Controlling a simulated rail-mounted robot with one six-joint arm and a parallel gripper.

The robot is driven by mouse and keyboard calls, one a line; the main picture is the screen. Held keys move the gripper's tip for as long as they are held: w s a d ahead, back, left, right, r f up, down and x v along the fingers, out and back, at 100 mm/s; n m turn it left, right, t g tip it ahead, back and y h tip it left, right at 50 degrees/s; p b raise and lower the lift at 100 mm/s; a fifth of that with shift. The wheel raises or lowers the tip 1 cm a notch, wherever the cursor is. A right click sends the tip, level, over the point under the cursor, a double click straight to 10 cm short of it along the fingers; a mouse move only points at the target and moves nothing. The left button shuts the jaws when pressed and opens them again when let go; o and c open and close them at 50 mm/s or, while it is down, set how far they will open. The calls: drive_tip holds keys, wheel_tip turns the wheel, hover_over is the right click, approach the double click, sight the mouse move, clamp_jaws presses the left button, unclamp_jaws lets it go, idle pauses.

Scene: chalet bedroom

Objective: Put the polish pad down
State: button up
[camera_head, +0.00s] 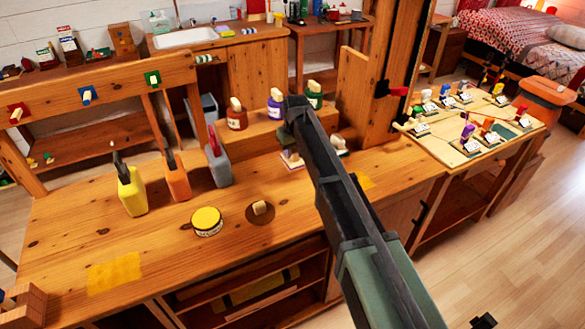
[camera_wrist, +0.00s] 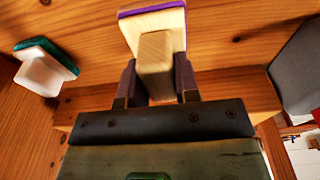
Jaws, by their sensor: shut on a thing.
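The polish pad is a pale wooden plate with a purple edge and a block handle. In the wrist view the pad (camera_wrist: 178,22) sits between the two fingers of my gripper (camera_wrist: 160,85), which is shut on its handle. In the head view the pad (camera_head: 292,163) shows just below my gripper (camera_head: 287,140), close over the workbench (camera_head: 240,258) in front of the raised wooden step. I cannot tell whether its underside touches the bench. My arm hides part of the area.
A green pad with a white handle (camera_wrist: 42,72) is beside the held pad. A grey bottle (camera_head: 218,160), orange bottle (camera_head: 178,180) and yellow bottle (camera_head: 131,192) stand left. Jars, including a brown one (camera_head: 236,119), line the step. A yellow-lidded tin (camera_head: 207,221) is nearer the front.

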sight(293, 160)
wheel_tip(293, 160, down, 4)
drive_tip(key=b, duration=0.3)
drive_tip(key=shift+f, duration=0.15)
drive_tip(key=shift+r, duration=0.25)
drive_tip(key=shift+f, duration=0.15)
drive_tip(key=o, duration=0.9)
drive_tip(key=shift+c, duration=0.2)
